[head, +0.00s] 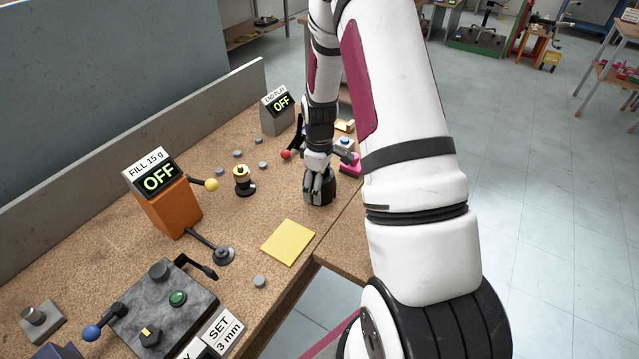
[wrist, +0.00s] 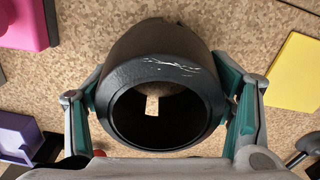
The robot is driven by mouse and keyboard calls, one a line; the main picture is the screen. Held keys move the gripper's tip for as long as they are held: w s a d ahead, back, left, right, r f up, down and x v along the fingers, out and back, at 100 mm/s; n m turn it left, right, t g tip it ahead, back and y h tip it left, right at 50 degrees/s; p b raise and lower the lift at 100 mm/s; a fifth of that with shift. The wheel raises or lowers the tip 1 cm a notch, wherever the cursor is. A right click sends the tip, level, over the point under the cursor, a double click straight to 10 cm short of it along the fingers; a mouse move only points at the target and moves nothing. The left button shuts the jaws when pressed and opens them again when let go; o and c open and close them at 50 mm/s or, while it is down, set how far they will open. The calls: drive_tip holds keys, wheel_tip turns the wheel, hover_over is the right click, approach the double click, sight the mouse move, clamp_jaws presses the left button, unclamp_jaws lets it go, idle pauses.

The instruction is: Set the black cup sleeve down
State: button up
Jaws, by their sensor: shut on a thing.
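The black cup sleeve (wrist: 150,58) is a dark, hollow ring with pale scuff marks on its rim, seen end-on in the wrist view. Cork-coloured bench top shows through its opening. My gripper (wrist: 166,100) is shut on it, with green-lined fingers pressing its left and right sides. In the head view my gripper (head: 318,183) is over the far right part of the bench, and the sleeve (head: 321,199) shows dark around and below the fingers. It looks near the bench top; I cannot tell whether it touches.
A yellow square (head: 288,242) lies on the bench (head: 190,262) nearer me. A pink block (head: 351,166) is just right of my gripper. A black-and-gold part (head: 242,181) and an orange box (head: 170,208) stand left. The bench's right edge is close.

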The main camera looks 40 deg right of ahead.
drive_tip(key=o, duration=1.4)
drive_tip(key=s+a+r+m+t, duration=0.1)
drive_tip(key=a+r, duration=0.2)
drive_tip(key=r, duration=0.8)
drive_tip(key=s+a+r, duration=0.2)
drive_tip(key=a+r, duration=0.1)
drive_tip(key=r, duration=0.8)
drive_tip(key=s+a+r+m+t, duration=0.1)
drive_tip(key=s+a+r, duration=0.2)
drive_tip(key=s, duration=0.3)
drive_tip(key=s+a+r+m+t, duration=0.1)
drive_tip(key=s+a+r+m, duration=0.1)
drive_tip(key=s+a+r, duration=0.2)
drive_tip(key=s+a+r+m+t, duration=0.1)
drive_tip(key=s+a+r, duration=0.3)
drive_tip(key=s, duration=0.5)
drive_tip(key=shift+s+a+r+m+t, duration=0.15)
drive_tip(key=shift+a+m, duration=0.15)
drive_tip(key=shift+a, duration=0.4)
drive_tip(key=shift+s+a+r+m+t, duration=0.15)
drive_tip(key=shift+a+m, duration=0.15)
drive_tip(key=shift+a, duration=0.35)
drive_tip(key=shift+w+f, duration=0.1)
